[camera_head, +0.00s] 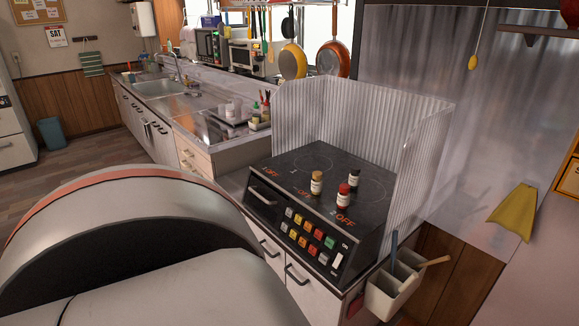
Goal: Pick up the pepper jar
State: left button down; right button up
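Three small jars with pale labels stand upright on the black stovetop (290,165) in the head view. One jar with a tan cap (316,183) stands on the left. One with a red cap (343,193) stands to its right and nearer the front edge. One with a dark cap (354,178) stands behind the red-capped jar. The label writing is too small to read, so I cannot tell which is the pepper jar. Neither of my grippers shows. A large pale rounded part of my own body fills the lower left.
A corrugated metal splash guard (420,150) rises behind and right of the stove. A caddy with utensils (392,290) hangs at its front right. The counter beyond holds a tray with several containers (225,115) and a sink (160,88). Pans (333,60) hang above.

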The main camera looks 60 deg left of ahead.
aim_at(355, 176)
jog(key=u, duration=1.45)
jog(key=i+j+z, duration=0.45)
jog(key=j, duration=0.3)
jog(key=i+j+z, duration=0.25)
jog(key=j, duration=0.2)
jog(key=i, duration=0.05)
